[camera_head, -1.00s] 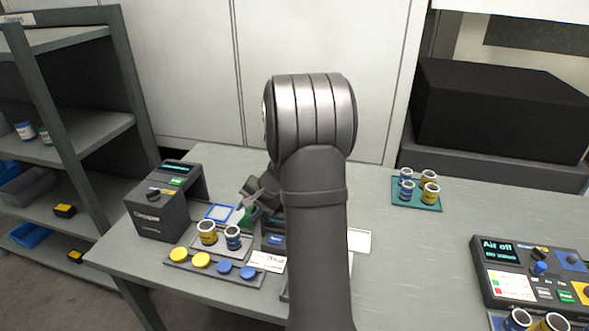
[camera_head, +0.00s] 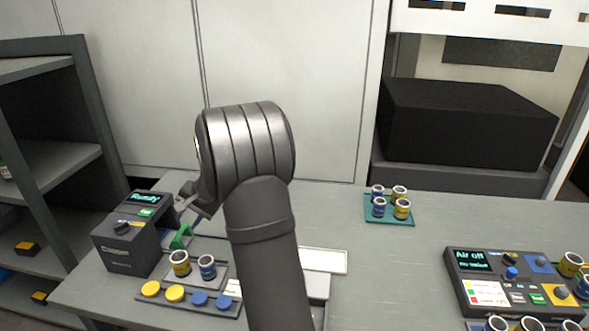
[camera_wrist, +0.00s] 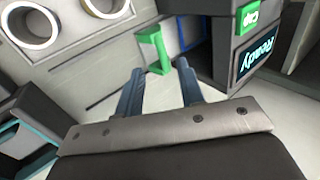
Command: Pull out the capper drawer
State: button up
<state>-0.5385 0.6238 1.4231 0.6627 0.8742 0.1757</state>
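The capper (camera_head: 128,240) is a dark box at the table's left end, its screen reading "Ready"; part of it shows in the wrist view (camera_wrist: 232,45). The drawer's green handle (camera_head: 182,237) stands just outside the capper's right side. In the wrist view the green handle (camera_wrist: 154,50) is upright, with a blue edge (camera_wrist: 192,32) of the drawer between it and the capper. Most of the drawer is hidden by the capper. My gripper (camera_wrist: 160,72) is open and empty, its fingers apart, with the handle just beyond the fingertips. In the head view my wrist partly hides the gripper.
Yellow and blue jars (camera_head: 180,264) stand right in front of the handle, behind a strip of yellow and blue caps (camera_head: 187,300). A teal tray of jars (camera_head: 390,219) is at the back. An "Air off" panel (camera_head: 515,280) is at the right. The table's middle right is clear.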

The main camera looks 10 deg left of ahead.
jog(key=v, duration=1.1)
jog(key=s+d+n+h, duration=0.1)
jog(key=s+n+h, duration=0.65)
jog(key=n, duration=1.05)
notch_tip(320, 180, down, 8)
notch_tip(320, 180, up, 9)
jog(key=d, duration=0.1)
jog(key=w+d+r+m+t+y, duration=0.1)
jog(key=w+d+r+m, duration=0.1)
jog(key=d, duration=0.5)
jog(key=w+d+r+m+t+y, duration=0.1)
jog(key=w+d+r+m, duration=0.2)
jog(key=d, duration=0.4)
jog(key=w+d+r+m+y, duration=0.2)
jog(key=d+m, duration=0.3)
jog(key=d, duration=0.3)
jog(key=shift+w+r+t, duration=0.4)
jog(key=shift+w+r, duration=0.2)
